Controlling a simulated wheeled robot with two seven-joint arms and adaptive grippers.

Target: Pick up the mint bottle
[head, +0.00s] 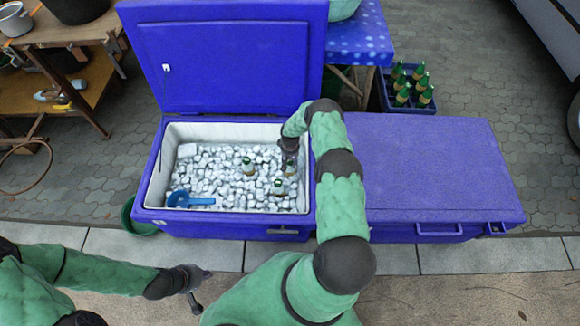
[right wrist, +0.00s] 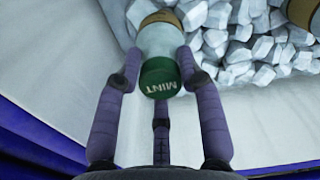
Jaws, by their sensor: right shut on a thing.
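The mint bottle (right wrist: 160,78) has a green cap lettered MINT and a pale neck in the right wrist view. My right gripper (right wrist: 157,62) is shut on it, with fingers on both sides of the neck and cap. In the head view my right gripper (head: 290,152) reaches down into the open cooler near its back right corner and mostly hides the bottle there.
The blue cooler (head: 155,190) is full of ice (head: 220,175), with other bottles (head: 248,167) and a blue scoop (head: 188,200) in it. Its raised lid (head: 230,60) stands behind. A closed blue cooler (head: 430,170) adjoins at right. A crate of green bottles (head: 405,88) stands behind.

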